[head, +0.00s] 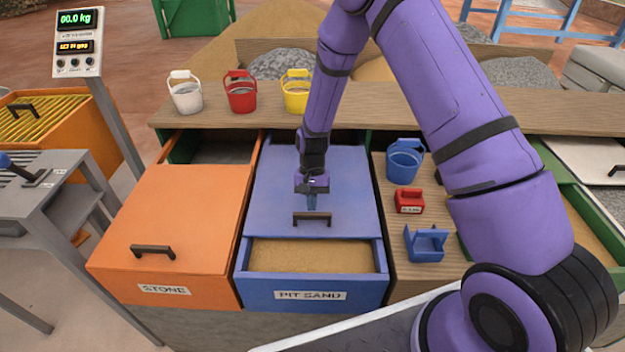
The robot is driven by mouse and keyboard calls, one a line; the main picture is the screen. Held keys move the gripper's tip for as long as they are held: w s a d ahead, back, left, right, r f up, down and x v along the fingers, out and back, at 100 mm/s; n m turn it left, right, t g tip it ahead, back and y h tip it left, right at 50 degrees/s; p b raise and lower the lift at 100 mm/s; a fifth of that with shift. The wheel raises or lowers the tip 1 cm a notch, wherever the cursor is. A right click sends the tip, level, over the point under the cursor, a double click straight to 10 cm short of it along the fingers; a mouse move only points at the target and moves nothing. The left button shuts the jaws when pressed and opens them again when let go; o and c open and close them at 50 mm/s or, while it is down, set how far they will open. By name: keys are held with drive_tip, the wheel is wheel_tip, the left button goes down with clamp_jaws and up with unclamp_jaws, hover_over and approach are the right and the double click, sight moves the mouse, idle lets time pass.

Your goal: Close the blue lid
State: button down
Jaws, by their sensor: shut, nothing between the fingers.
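The blue lid (345,200) lies on top of the blue bin (260,291) labelled PIT SAND. The front of the bin is uncovered and shows sand (310,256) in a strip between the lid's front edge and the bin's front wall. A narrow dark gap also shows behind the lid. A dark handle (312,219) stands near the lid's front edge. My gripper (312,204) is shut and empty, pointing down over the lid just behind the handle. I cannot tell whether its fingertips touch the lid or handle.
An orange lid (180,215) on the STONE bin is at left, with a gap behind it. At right, a wooden counter holds a blue bucket (405,163), a red block (409,201) and a blue scoop-like holder (425,245). White, red and yellow buckets stand behind on a wooden ledge (220,122).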

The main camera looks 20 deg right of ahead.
drive_tip(key=s+a, duration=0.3)
drive_tip(key=s, duration=0.9)
drive_tip(key=shift+s+a, duration=0.15)
drive_tip(key=shift+a, duration=0.25)
drive_tip(key=shift+f, duration=0.15)
